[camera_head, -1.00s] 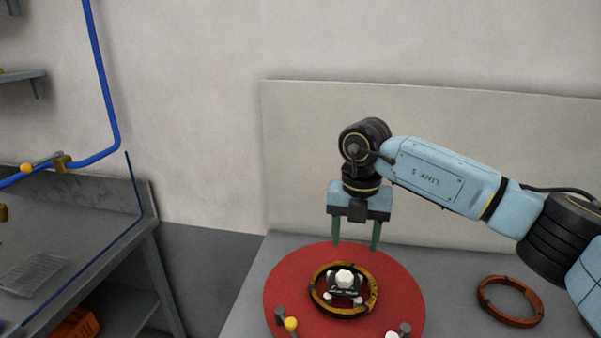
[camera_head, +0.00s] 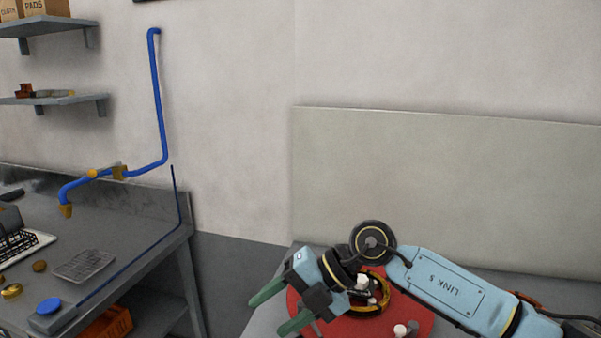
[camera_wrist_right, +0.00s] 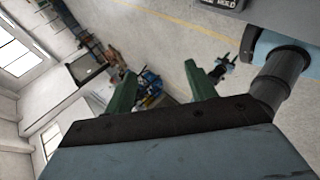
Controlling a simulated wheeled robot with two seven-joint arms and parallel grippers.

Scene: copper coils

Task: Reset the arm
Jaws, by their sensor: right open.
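My right gripper (camera_head: 274,307) is open and empty in the head view, with its two green fingers pointing to the lower left. It is in front of the left part of the red round plate (camera_head: 418,318). In the right wrist view my right gripper (camera_wrist_right: 160,90) shows two spread green fingers with nothing between them. A yellow and dark coil ring (camera_head: 384,290) sits on the red plate, partly hidden by my right arm. My left gripper is not in view.
A grey bench (camera_head: 150,222) stands at the left with a wire rack (camera_head: 86,264) and a blue disc (camera_head: 48,306). A blue pipe (camera_head: 158,100) runs along the wall above it. A pale panel (camera_head: 450,180) stands behind the plate. Shelves (camera_head: 50,28) hang at upper left.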

